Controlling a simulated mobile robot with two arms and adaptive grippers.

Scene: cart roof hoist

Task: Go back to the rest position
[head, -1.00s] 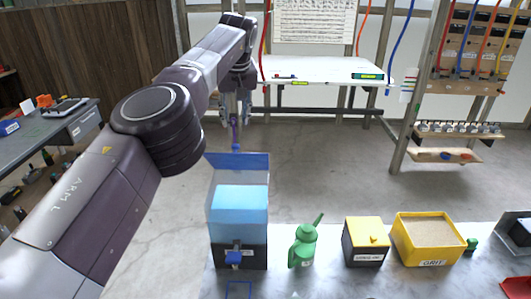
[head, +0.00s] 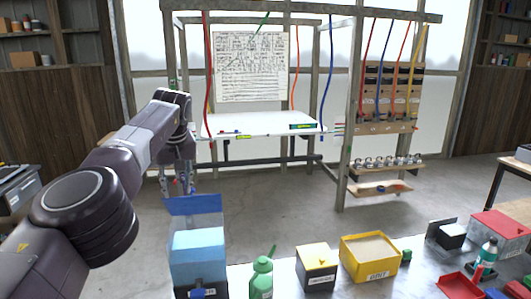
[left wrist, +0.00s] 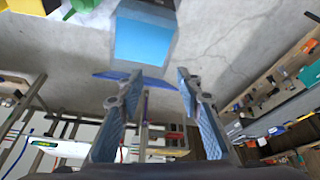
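My left gripper (head: 178,185) hangs at the end of my left arm, just above and behind the clear bin with blue contents (head: 198,246). In the left wrist view its two fingers (left wrist: 158,90) stand well apart with nothing held between them. The bin shows there beyond the fingertips (left wrist: 145,42). Its blue flap (head: 193,204) stands up at the back, close below the gripper in the picture; I cannot tell whether they touch. My right gripper is in neither view.
A green can (head: 261,278), a black and yellow box (head: 316,279) and a yellow grit bin (head: 345,262) stand along the bench. Behind is a wooden frame (head: 344,150) with a white panel (head: 262,124) and hanging cords. The floor (head: 270,185) between is clear.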

